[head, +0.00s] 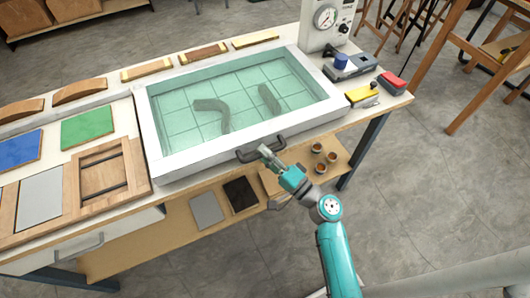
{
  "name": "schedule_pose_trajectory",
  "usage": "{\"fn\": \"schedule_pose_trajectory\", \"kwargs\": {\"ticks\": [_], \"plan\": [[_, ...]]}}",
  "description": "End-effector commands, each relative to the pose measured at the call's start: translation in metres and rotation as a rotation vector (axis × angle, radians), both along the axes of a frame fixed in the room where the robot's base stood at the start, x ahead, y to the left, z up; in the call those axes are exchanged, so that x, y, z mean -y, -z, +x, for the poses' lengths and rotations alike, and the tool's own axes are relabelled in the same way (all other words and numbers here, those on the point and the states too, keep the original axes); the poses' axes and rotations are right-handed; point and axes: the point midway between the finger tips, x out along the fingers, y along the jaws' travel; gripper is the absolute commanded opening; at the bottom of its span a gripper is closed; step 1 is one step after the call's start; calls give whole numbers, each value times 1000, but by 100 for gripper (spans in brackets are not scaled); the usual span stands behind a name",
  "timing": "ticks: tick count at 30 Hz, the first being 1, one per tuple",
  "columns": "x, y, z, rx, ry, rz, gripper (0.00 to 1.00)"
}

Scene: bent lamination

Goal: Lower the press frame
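The press frame (200,156) is a white rectangle around a clear green sheet with a grid, at the middle of the bench. It looks about level with the bench; I cannot tell whether a gap is left under it. A dark curved piece (213,110) and a short dark piece (269,99) show through the sheet. A dark handle (243,156) is on the frame's front side. My gripper (265,151) is at the right part of this handle. Its fingers are too small to tell whether they are closed on it.
Wooden strips (147,71) line the bench's back. Blue and green (88,127) panels and a wooden tray (107,176) lie left. A gauge unit (325,20), a yellow tool (362,95) and a red block (391,82) are right. Small cups (319,168) stand on the lower shelf.

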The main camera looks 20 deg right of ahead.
Motion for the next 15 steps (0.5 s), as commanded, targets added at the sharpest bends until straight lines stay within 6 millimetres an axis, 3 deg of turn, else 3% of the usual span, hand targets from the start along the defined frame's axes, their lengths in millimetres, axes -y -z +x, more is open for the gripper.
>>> {"fn": "schedule_pose_trajectory", "kwargs": {"ticks": [15], "plan": [[1,-2,0,4,1,0,27]]}}
